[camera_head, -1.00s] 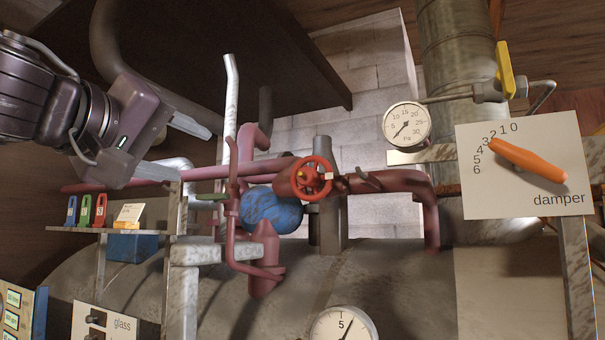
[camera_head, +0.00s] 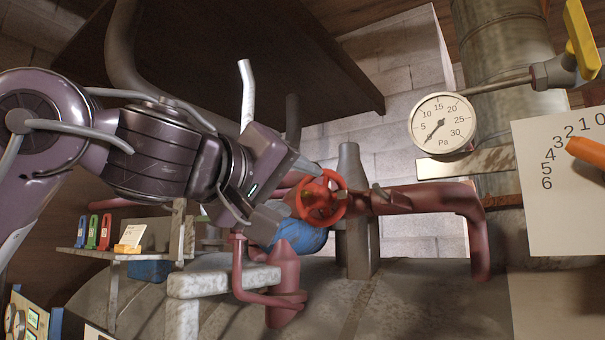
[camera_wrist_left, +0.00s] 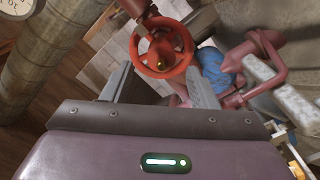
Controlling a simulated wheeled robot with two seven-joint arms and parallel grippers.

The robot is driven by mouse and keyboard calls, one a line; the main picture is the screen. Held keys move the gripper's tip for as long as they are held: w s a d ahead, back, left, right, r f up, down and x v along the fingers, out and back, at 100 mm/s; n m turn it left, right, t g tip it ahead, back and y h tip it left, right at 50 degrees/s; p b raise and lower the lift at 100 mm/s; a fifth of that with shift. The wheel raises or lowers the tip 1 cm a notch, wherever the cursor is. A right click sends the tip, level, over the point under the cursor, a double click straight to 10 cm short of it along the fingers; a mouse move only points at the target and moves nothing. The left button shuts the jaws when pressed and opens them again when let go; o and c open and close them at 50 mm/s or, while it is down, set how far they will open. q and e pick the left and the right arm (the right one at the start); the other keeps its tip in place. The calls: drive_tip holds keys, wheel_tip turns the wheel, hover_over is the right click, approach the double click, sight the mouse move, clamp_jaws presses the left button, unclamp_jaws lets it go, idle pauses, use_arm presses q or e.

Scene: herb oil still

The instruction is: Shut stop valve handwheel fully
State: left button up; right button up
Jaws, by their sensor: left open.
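The stop valve handwheel (camera_head: 321,198) is a red spoked ring on the dark red pipe (camera_head: 425,199), near the middle of the head view. My left gripper (camera_head: 298,187) has come in from the left and its fingers are close to the left side of the wheel. In the left wrist view the handwheel (camera_wrist_left: 161,51) lies ahead, beyond and roughly between the two open fingers (camera_wrist_left: 160,85). I see nothing between the fingers, and I cannot tell whether either one touches the rim. My right gripper is not in view.
A blue round body (camera_head: 300,236) sits behind and below the wheel. A Pa gauge (camera_head: 442,123) and the damper plate (camera_head: 560,190) stand to the right. A shelf with small coloured tags (camera_head: 98,231) is at left. Pale bent pipes (camera_head: 225,281) lie below my arm.

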sight(309, 194)
use_arm(q)
drive_tip(key=p+x, duration=0.1)
drive_tip(key=x, duration=0.2)
drive_tip(key=shift+w+d+f, duration=0.1)
drive_tip(key=shift+w+f, duration=0.05)
drive_tip(key=shift+w, duration=0.05)
drive_tip(key=shift+s, duration=0.15)
drive_tip(key=shift+c, duration=1.1)
drive_tip(key=c, duration=0.7)
drive_tip(key=shift+c, duration=0.2)
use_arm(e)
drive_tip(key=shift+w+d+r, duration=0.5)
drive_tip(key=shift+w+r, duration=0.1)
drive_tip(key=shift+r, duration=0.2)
use_arm(q)
drive_tip(key=shift+s, duration=0.1)
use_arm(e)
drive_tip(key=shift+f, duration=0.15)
